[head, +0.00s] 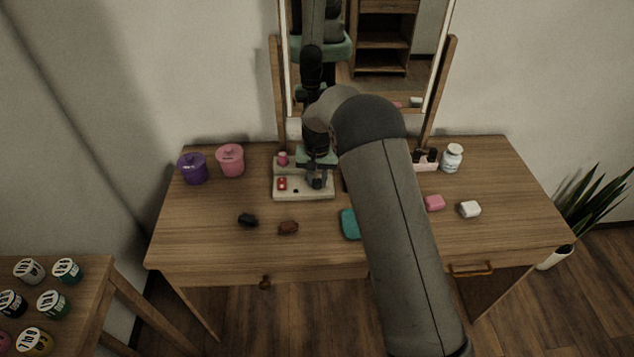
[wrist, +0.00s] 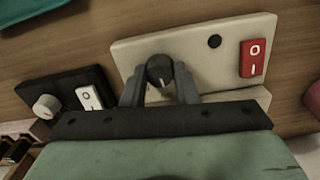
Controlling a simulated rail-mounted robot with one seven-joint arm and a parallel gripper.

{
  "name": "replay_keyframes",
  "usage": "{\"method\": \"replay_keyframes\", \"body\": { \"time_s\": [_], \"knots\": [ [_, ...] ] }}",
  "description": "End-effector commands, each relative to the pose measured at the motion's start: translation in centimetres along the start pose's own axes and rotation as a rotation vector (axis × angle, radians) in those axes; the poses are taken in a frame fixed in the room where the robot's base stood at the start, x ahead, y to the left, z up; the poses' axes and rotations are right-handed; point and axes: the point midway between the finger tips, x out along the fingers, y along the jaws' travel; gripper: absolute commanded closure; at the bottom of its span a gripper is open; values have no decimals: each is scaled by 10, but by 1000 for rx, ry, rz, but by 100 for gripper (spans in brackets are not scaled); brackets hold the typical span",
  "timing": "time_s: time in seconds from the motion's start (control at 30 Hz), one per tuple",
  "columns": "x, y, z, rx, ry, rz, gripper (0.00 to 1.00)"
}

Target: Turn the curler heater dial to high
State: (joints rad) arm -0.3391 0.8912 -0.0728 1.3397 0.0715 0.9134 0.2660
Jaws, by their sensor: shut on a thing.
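The cream heater box (head: 287,195) stands on the wooden table in front of the mirror. Its panel (wrist: 207,60) fills the upper middle of the wrist view. It carries a round black dial (wrist: 160,69) with a pale pointer line, a small black knob or light (wrist: 214,41) and a red rocker switch (wrist: 254,58). My gripper (wrist: 160,84) has one finger on each side of the dial and is shut on it. In the head view my gripper (head: 317,182) is over the box's right part, and the dial is hard to make out.
A black box (wrist: 66,98) with a white dial and white switch stands close beside. Purple (head: 193,169) and pink (head: 230,160) lidded pots stand left. A teal item (head: 350,224) and small dark lumps lie in front. A white jar (head: 452,158) stands right. The mirror (head: 400,60) rises behind.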

Motion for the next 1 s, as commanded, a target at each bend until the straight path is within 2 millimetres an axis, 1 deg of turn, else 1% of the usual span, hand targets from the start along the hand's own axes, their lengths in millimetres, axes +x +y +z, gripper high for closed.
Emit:
{"method": "replay_keyframes", "body": {
  "time_s": [0.7,1.0],
  "knots": [
    [0,-1,0,670,1,-1,96],
    [-1,0,-1,876,2,-1,96]
  ]
}}
